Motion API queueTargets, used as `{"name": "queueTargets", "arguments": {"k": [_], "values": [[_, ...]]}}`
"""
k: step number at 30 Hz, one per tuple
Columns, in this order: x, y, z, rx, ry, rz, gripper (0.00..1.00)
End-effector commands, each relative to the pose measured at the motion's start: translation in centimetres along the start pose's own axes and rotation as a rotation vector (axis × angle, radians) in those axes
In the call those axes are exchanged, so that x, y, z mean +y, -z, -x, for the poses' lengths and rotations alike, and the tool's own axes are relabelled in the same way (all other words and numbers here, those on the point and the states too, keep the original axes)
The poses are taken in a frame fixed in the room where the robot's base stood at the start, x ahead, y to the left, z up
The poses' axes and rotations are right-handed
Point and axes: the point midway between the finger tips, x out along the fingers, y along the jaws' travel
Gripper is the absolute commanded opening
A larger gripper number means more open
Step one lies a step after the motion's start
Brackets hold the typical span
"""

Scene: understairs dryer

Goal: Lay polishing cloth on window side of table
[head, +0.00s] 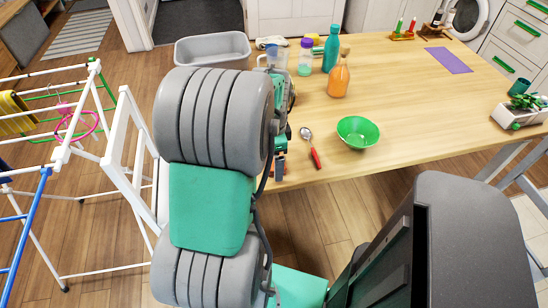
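A flat purple cloth-like sheet (448,60) lies on the far right part of the wooden table (410,110). I cannot tell for sure which of these is the polishing cloth. My arm rises in front of the table's left end and hides part of it. My gripper (280,150) shows only as a sliver beyond the arm, by the table's left edge. Its fingers and anything in them are hidden. No window is in view.
A teal bottle (331,50), an orange bottle (339,78), a green bowl (358,131) and a red-handled spoon (311,147) stand or lie on the table. A planter (522,112) is at right. A drying rack (115,150) stands left. The table's middle right is clear.

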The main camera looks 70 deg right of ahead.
Motion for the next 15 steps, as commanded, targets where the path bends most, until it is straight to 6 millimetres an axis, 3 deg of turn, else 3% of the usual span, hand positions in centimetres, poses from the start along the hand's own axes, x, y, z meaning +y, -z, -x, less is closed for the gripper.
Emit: {"name": "queueTargets", "arguments": {"k": [8,15], "values": [[-0.1,0.0,1.5,0.001,0.002,0.0,0.98],[-0.1,0.1,7.6,0.002,0.005,0.0,0.98]]}}
